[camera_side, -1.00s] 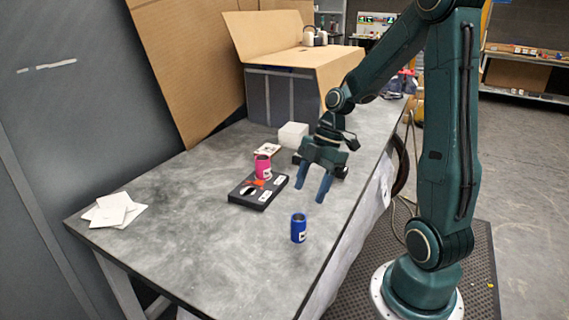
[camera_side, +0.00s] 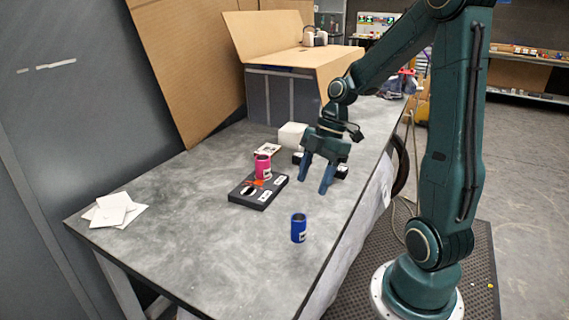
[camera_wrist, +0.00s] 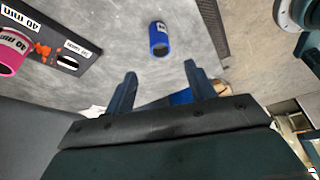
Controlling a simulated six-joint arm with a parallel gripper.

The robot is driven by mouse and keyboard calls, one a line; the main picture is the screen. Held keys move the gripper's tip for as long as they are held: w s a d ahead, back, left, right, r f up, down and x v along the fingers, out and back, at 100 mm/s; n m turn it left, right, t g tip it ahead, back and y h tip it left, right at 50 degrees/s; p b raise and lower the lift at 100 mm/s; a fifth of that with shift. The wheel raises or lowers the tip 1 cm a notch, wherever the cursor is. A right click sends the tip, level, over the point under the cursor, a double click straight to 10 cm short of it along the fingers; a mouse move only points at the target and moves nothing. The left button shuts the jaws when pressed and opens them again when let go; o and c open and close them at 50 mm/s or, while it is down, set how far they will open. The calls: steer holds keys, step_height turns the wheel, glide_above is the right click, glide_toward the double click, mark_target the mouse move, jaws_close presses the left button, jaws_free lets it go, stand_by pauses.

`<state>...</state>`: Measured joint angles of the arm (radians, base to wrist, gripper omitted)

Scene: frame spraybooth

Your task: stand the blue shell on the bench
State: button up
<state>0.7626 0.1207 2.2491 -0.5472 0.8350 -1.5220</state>
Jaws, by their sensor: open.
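The blue shell (camera_side: 298,229) is a short blue cylinder with a pale label, standing upright on the grey bench (camera_side: 200,255) near its right edge. In the wrist view the blue shell (camera_wrist: 159,41) shows ahead of the fingertips, roughly in line with the gap between them. My gripper (camera_side: 312,186) is open and empty, behind the shell in the side view and apart from it. Its two fingers (camera_wrist: 160,70) point down toward the bench.
A pink shell (camera_side: 263,167) stands on a black block with labels (camera_side: 257,194), left of my gripper. A white cube (camera_side: 292,135) and a dark object sit behind my gripper. White sheets (camera_side: 113,210) lie at the left. The front of the bench is clear.

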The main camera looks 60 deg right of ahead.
steer(key=s+a+r+m+t+h, duration=0.3)
steer(key=s+a+r+m, duration=0.6)
steer(key=a+m, duration=0.3)
steer(key=shift+s+r+m+t+h, duration=0.2)
steer(key=shift+r+m+t+h, duration=0.3)
steer(key=shift+r, duration=0.35)
